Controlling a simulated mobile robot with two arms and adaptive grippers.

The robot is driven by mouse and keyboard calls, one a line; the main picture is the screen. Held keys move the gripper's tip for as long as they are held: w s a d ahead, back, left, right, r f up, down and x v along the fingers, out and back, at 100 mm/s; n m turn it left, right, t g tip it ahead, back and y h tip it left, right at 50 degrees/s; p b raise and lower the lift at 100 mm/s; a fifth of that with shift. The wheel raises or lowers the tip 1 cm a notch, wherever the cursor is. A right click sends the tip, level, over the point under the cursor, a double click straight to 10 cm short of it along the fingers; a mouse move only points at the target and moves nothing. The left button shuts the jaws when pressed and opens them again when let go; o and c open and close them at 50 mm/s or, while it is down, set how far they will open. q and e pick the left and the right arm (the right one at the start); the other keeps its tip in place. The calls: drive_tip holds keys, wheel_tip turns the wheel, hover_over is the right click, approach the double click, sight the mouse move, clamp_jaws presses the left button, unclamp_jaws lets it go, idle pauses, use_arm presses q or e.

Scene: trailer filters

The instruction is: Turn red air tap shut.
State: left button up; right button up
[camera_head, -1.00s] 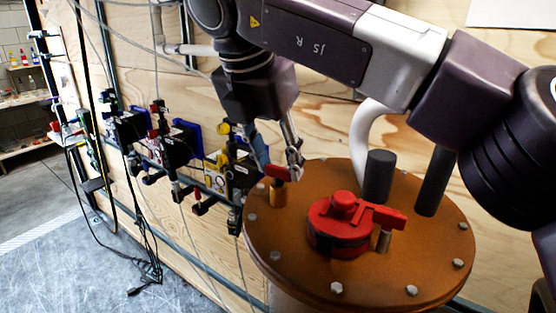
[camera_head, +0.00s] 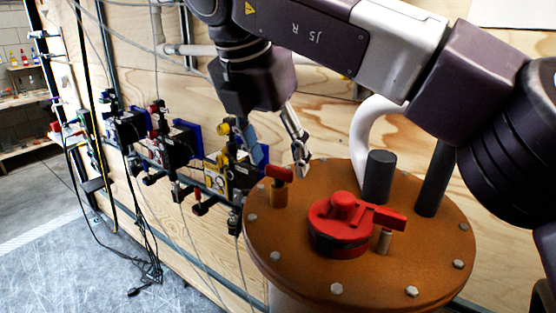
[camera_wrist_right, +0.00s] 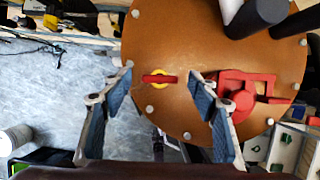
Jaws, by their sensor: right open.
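The small red tap handle (camera_head: 279,173) sits on a brass stem at the near left of the round orange-brown lid (camera_head: 300,270). In the right wrist view the tap handle (camera_wrist_right: 160,78) lies crosswise over a yellow ring. My right gripper (camera_head: 281,163) is open just above the tap, its fingers apart. In the wrist view the right gripper (camera_wrist_right: 163,76) has one finger toward each end of the handle, with no clear contact. The left gripper is not in view.
A larger red round fitting with a lever (camera_head: 342,225) stands on the lid, close to one right finger in the wrist view. A dark post (camera_head: 379,177) and a white pipe (camera_head: 367,138) stand behind. Wall-mounted valves (camera_head: 235,168) are to the left.

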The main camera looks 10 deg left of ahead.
drive_tip(key=v, duration=0.6)
drive_tip(key=shift+s+r, duration=0.1)
